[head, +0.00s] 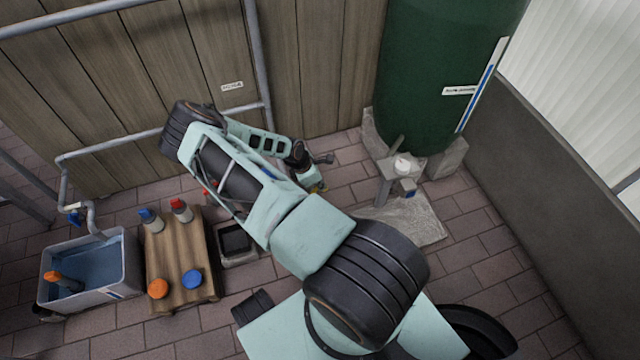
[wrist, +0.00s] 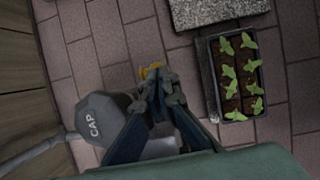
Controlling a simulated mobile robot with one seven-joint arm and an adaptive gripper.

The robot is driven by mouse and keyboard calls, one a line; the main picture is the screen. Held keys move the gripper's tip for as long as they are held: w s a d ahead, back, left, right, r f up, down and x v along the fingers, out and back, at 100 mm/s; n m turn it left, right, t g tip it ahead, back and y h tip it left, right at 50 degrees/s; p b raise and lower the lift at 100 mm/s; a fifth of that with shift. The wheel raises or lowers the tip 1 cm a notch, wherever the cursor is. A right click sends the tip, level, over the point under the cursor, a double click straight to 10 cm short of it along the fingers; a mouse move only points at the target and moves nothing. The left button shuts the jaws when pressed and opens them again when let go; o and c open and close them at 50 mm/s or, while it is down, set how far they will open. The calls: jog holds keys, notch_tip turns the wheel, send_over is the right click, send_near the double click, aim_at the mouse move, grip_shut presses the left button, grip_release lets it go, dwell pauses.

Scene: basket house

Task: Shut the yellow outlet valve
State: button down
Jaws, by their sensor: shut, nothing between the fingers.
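A small yellow part (wrist: 151,71), which may be the valve's handle, shows just beyond my fingertips in the wrist view. It is mostly hidden, so I cannot tell its setting or whether my fingers touch it. My gripper (wrist: 160,88) is shut and empty, pointing down at the paving. A grey fitting marked CAP (wrist: 104,116) with a pipe lies left of the fingers. In the head view, a small yellow spot (head: 318,188) shows near the end of my arm, where my arm hides most of the area.
A green tank (head: 440,70) stands at the back right, with a blue-handled outlet (head: 408,190) below it. A water tub (head: 127,270) and a wooden pallet (head: 178,250) with bottles are at left. A seedling tray (wrist: 214,80) lies right of the fingers. A wooden fence (head: 320,60) closes the back.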

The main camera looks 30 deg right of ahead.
jog(key=shift+d, duration=0.15)
jog(key=shift+d+y+p, duration=0.1)
jog(key=shift+y+p, duration=0.25)
jog(key=shift+y, duration=0.15)
